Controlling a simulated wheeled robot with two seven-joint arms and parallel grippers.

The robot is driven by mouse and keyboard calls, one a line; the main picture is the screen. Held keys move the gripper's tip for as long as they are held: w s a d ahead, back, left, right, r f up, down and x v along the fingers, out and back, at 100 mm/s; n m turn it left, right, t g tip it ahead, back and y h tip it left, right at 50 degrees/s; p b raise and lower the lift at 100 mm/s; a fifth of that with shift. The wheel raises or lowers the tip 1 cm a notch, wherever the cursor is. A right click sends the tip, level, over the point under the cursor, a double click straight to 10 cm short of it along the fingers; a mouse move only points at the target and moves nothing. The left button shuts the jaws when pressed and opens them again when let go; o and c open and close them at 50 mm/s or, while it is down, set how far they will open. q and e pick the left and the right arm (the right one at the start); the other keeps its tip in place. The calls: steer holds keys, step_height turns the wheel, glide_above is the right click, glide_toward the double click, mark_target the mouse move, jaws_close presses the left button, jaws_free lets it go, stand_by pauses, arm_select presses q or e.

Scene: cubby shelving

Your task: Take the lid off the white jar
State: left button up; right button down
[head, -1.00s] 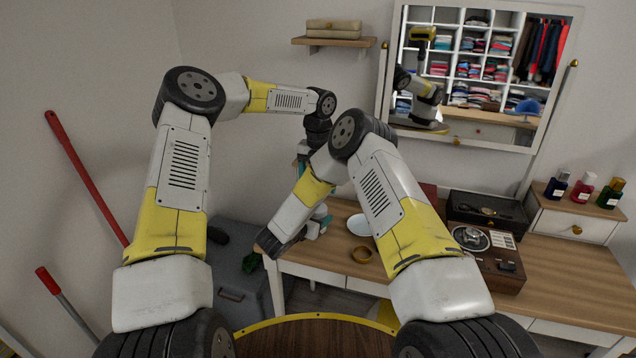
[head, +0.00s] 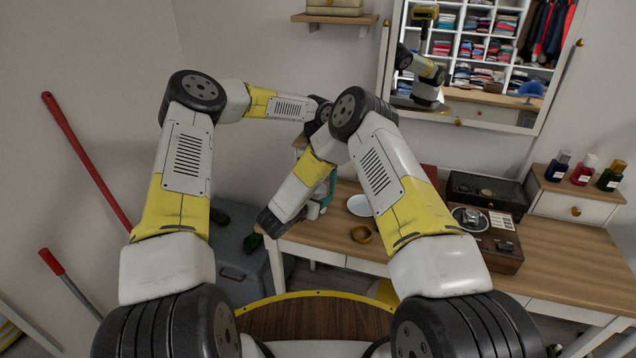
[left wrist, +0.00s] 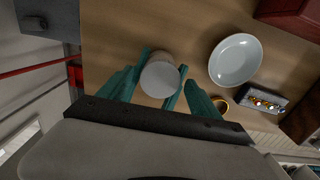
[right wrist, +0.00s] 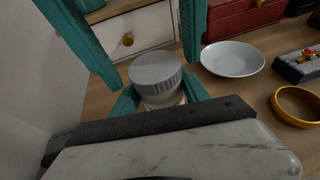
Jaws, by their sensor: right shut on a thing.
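The white jar (right wrist: 163,99) stands on the wooden table with a grey ribbed lid (right wrist: 155,68) on top. In the left wrist view the lid (left wrist: 160,79) shows from above as a pale disc. My right gripper (right wrist: 161,95) is shut on the jar's body below the lid. My left gripper (left wrist: 160,92) is open above the jar, its teal fingers spread either side of the lid with gaps. Its fingers also come down from the top of the right wrist view (right wrist: 137,60). In the head view my arms hide the jar and most of both grippers.
A white dish (right wrist: 232,58), a gold ring-shaped bowl (right wrist: 297,106) and a small jewelled box (right wrist: 300,66) lie right of the jar. A red box (right wrist: 240,18) stands behind. A record player (head: 487,240) and bottles (head: 583,170) are farther right.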

arm_select(q)
steer(key=c, duration=1.1)
steer(key=o, duration=1.3)
step_height(320, 180, up, 8)
steer(key=shift+f, duration=0.1)
steer(key=shift+c, duration=0.5)
steer(key=shift+f, duration=3.95)
